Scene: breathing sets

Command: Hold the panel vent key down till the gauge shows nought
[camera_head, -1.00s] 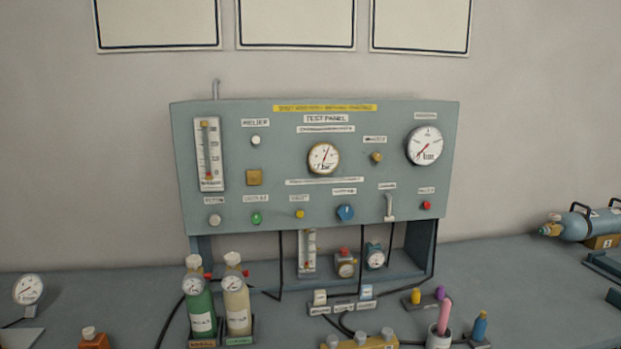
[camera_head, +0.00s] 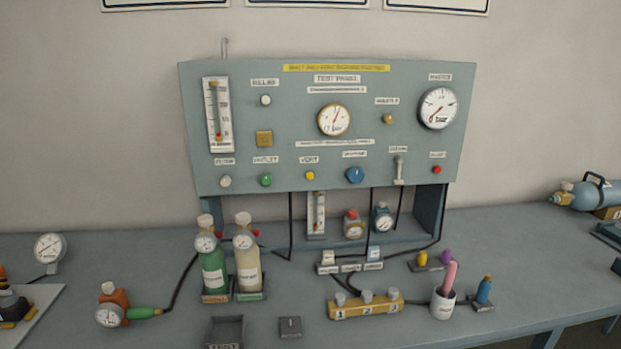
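The test panel (camera_head: 230,110) stands upright at the back of the bench. The vent key (camera_head: 310,175) is a small yellow round button under a label that seems to read VENT, in the panel's lower row. Nothing touches it. The middle gauge (camera_head: 334,120) has a white face, a brass rim and a red needle pointing up and slightly right. A larger gauge (camera_head: 437,108) at the upper right has its needle pointing down-left. The numbers on both are too small to read surely. Neither of my grippers is in view.
Beside the key are a green button (camera_head: 266,179) and a blue knob (camera_head: 355,175). Two bottles (camera_head: 214,272) (camera_head: 248,268) with gauges stand before the panel's left part. A yellow block (camera_head: 365,308), a cup (camera_head: 443,304) and black hoses lie in front.

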